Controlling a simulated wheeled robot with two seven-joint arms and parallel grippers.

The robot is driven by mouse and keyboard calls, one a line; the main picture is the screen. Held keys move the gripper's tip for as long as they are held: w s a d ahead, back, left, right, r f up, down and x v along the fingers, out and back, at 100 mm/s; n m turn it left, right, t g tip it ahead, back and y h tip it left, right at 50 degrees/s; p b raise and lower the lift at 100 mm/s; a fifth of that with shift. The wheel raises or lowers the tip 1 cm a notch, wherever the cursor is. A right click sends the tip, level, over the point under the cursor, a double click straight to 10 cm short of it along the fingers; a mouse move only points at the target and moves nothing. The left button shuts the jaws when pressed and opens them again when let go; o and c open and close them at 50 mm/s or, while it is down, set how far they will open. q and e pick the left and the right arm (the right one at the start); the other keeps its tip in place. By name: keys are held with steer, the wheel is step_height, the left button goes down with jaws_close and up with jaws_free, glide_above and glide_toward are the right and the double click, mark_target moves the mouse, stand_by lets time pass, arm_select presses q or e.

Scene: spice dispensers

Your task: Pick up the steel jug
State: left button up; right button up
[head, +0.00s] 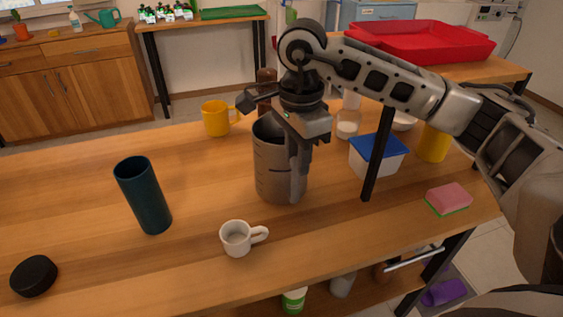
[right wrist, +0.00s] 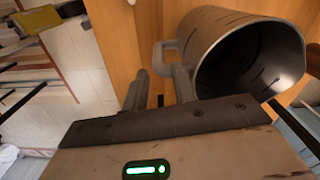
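The steel jug (head: 268,165) is a tall grey cylinder with dark marks on its side, upright in the middle of the wooden table. In the right wrist view the jug (right wrist: 225,38) shows its dark open mouth at the right, with its handle (right wrist: 163,52) toward the fingers. My right gripper (head: 297,178) points down at the jug's right side and hides part of it. In the right wrist view my right gripper (right wrist: 160,88) has its fingers apart, with the handle showing between or just beyond their tips; contact cannot be told. My left gripper is out of view.
A white mug (head: 236,240) stands close in front of the jug, and a dark teal cup (head: 143,195) is to the left. A yellow mug (head: 215,118) is behind. A blue-lidded box (head: 372,160) and a sponge (head: 448,199) are right.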

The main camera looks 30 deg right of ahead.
glide_above(295, 203)
steer(key=f, duration=0.5)
steer(key=shift+w+d, duration=0.35)
steer(key=shift+w, duration=0.05)
jaws_close()
steer(key=shift+r, duration=0.1)
steer(key=shift+w+r, duration=0.1)
steer(key=shift+r, duration=0.05)
